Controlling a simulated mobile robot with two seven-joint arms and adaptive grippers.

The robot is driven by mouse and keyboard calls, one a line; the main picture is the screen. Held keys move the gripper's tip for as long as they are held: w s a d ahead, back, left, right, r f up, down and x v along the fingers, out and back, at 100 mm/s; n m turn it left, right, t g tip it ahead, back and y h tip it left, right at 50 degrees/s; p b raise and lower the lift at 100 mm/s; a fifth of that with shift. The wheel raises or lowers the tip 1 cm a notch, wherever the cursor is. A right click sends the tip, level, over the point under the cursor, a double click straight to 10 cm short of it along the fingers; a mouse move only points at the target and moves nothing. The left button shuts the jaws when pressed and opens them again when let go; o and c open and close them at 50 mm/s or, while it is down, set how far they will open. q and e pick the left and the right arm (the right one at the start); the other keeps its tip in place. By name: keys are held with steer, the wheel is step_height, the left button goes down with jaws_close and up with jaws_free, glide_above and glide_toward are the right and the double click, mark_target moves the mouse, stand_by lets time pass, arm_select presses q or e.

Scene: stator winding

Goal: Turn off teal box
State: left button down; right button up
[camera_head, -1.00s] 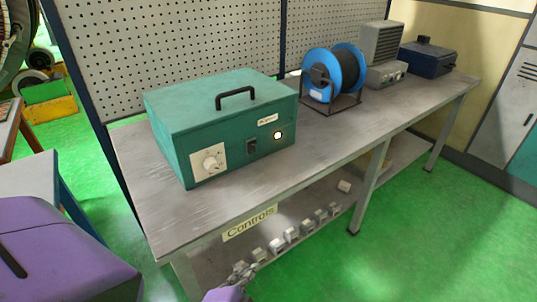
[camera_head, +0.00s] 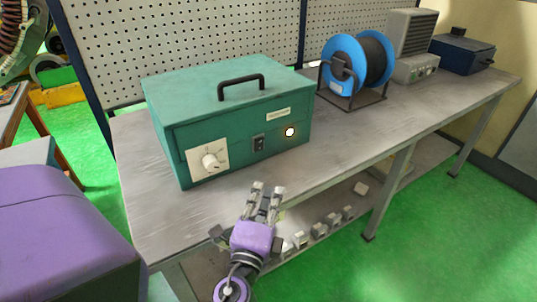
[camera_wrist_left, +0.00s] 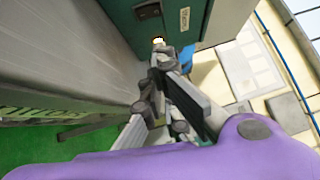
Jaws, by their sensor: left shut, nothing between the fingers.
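The teal box (camera_head: 240,115) stands on the grey bench, with a black handle on top. Its front has a white dial (camera_head: 209,161), a black rocker switch (camera_head: 259,143) and a round lamp (camera_head: 290,132) that glows. My left gripper (camera_head: 268,187) is shut and empty, in front of the box and below the switch, apart from it. In the left wrist view the switch (camera_wrist_left: 148,11) and the lit lamp (camera_wrist_left: 158,41) show at the top, beyond the gripper's fingers. My right gripper is not in view.
The bench (camera_head: 150,215) has bare room left of and in front of the box. A blue cable reel (camera_head: 345,70) stands to the right, with a grey device (camera_head: 412,50) and a dark blue box (camera_head: 461,55) beyond. Small parts lie on the lower shelf.

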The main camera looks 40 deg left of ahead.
mark_target(259, 145)
arm_select(q)
steer(key=p+x, duration=0.3)
steer(key=x, duration=0.6)
steer(key=shift+w+a+r, duration=0.1)
steer(key=shift+w+r, duration=0.15)
steer(key=shift+w, duration=0.05)
steer(key=a, duration=0.1)
steer(key=w+a, duration=0.1)
steer(key=a+p, duration=0.1)
steer(key=shift+w+r, duration=0.1)
steer(key=shift+w, duration=0.15)
steer(key=shift+w+a, duration=0.1)
steer(key=shift+a, duration=0.3)
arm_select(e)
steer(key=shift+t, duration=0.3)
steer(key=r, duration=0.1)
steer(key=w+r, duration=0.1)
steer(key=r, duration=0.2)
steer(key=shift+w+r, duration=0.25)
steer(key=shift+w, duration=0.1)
